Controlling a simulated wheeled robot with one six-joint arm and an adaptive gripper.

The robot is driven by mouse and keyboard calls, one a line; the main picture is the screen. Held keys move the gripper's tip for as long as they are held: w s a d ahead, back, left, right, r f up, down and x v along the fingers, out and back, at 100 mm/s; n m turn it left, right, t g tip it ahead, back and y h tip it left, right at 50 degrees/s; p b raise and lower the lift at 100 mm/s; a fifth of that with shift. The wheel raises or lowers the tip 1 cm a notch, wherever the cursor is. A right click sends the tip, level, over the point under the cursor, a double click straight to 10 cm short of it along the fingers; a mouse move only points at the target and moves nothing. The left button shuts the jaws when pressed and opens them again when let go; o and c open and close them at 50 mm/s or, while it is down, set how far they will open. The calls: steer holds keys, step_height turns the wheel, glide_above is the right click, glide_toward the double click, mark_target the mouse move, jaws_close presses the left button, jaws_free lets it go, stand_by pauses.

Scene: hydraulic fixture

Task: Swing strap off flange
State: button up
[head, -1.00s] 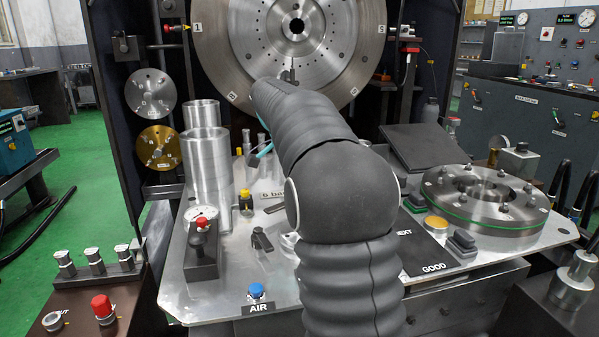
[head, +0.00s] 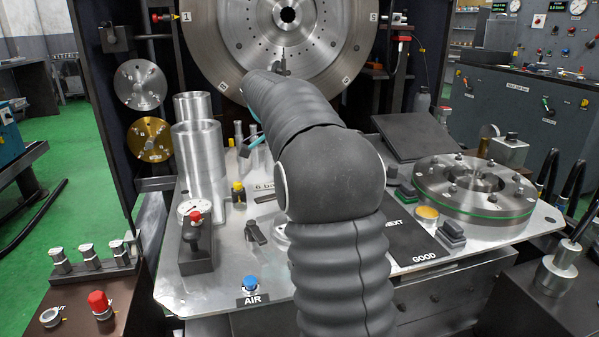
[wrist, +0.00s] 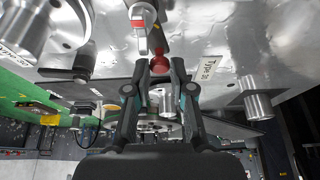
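A large steel disc flange (head: 240,60) stands upright at the back in the head view, with number marks around its face. A small dark upright piece (head: 284,64) shows in front of its lower part, just above my arm; I cannot tell whether it is the strap. My gripper (wrist: 160,64) shows in the wrist view with its two dark fingers apart. A red knob (wrist: 159,62) appears between or beyond the fingertips; contact is not clear. A red-and-white part (wrist: 142,28) is just above it. In the head view my arm hides most of the gripper.
A thick round flange with a green band (head: 476,193) lies on the right of the metal table.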

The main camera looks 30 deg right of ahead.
steer(key=o, duration=0.3)
steer(key=shift+o, duration=0.2)
steer(key=shift+r, duration=0.1)
steer(key=v, duration=1.2)
